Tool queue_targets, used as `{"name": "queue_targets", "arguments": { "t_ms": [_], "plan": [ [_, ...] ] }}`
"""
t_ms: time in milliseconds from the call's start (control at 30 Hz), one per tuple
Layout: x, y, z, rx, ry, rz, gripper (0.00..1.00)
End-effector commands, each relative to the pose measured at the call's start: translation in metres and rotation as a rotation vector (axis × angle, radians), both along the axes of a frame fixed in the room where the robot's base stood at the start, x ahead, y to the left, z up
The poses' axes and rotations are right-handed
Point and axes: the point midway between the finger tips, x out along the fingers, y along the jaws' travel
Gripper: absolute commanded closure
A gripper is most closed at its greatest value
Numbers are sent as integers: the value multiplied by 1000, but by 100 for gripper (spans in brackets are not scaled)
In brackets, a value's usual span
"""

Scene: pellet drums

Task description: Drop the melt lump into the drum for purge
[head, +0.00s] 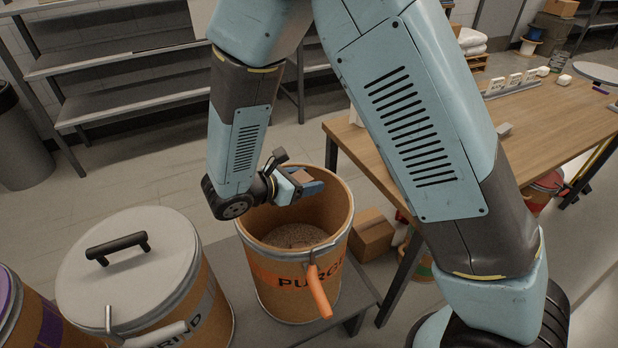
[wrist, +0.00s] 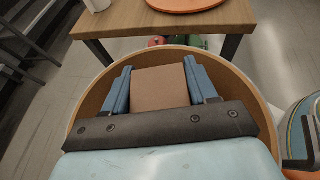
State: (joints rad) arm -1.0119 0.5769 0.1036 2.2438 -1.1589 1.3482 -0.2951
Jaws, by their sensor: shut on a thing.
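The purge drum (head: 272,296) is a tan open drum with "PURGE" lettering, standing on a low grey platform. Grainy material shows inside it. My gripper (head: 308,188) is at the drum's mouth, over its back part. It is shut on the melt lump (head: 301,175), a brown block. In the wrist view the lump (wrist: 160,87) sits between the two blue fingers of my gripper (wrist: 160,85), with the drum's rim (wrist: 92,103) curving around them. The lump's underside is hidden.
An orange lever (head: 319,290) hangs on the drum's front. A lidded drum (head: 130,262) with a black handle stands to the left. A wooden table (head: 520,130) stands to the right, a cardboard box (head: 372,236) on the floor behind. Grey shelves (head: 120,75) line the back.

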Motion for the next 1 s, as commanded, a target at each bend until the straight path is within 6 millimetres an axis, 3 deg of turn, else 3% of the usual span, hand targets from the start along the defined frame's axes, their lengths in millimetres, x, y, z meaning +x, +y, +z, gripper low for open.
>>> {"name": "queue_targets", "arguments": {
  "t_ms": [500, 933, 967, 1000],
  "plan": [
    [1, 0, -48, -1, 1, 0, 73],
    [1, -1, -55, 0, 0, 0, 73],
    [1, -1, -55, 0, 0, 0, 42],
    [1, -1, -55, 0, 0, 0, 38]
  ]
}}
